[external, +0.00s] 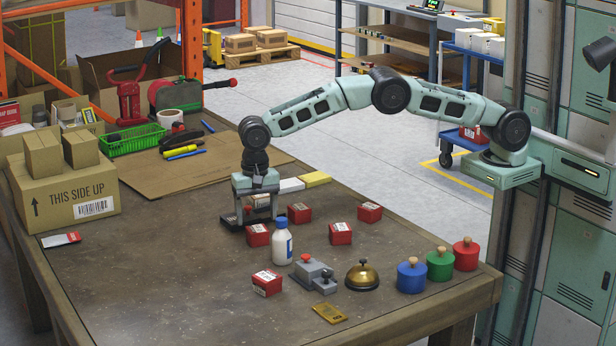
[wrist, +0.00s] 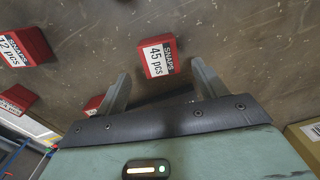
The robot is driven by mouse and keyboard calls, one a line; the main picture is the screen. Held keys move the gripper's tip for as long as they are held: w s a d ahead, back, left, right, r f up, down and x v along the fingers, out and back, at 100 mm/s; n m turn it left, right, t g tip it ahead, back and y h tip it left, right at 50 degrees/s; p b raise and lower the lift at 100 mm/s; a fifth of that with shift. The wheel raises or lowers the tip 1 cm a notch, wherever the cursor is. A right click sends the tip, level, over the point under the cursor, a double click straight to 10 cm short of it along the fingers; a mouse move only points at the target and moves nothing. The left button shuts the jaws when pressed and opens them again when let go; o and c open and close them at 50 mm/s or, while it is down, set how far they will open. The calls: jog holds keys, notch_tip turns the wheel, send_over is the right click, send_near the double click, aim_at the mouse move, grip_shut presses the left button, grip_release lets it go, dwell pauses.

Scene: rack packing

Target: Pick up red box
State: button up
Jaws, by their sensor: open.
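Several small red boxes with white labels lie on the table. In the external view, one red box (external: 257,236) is just in front of my gripper (external: 250,216), and another red box (external: 299,214) is to its right. More are a red box (external: 340,234), a red box (external: 370,212) and a red box (external: 267,284) near the front. In the wrist view, a red box marked 45 pcs (wrist: 155,60) sits in line with the gap of my open gripper (wrist: 160,82), beyond the fingertips. A box marked 12 pcs (wrist: 28,47) is at the left.
A white bottle (external: 282,243) stands close to the boxes. A grey switch unit (external: 312,275), a brass bell (external: 362,276) and blue, green and red knobbed cylinders (external: 411,277) line the front right. A large carton (external: 65,195) is at left. The table's left front is clear.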

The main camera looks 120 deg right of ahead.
aim_at(257, 229)
jog(key=f, duration=0.3)
jog(key=f+p, duration=0.1)
jog(key=f, duration=0.1)
jog(key=shift+w+a, duration=0.1)
jog(key=shift+a, duration=0.15)
jog(key=c, duration=1.1)
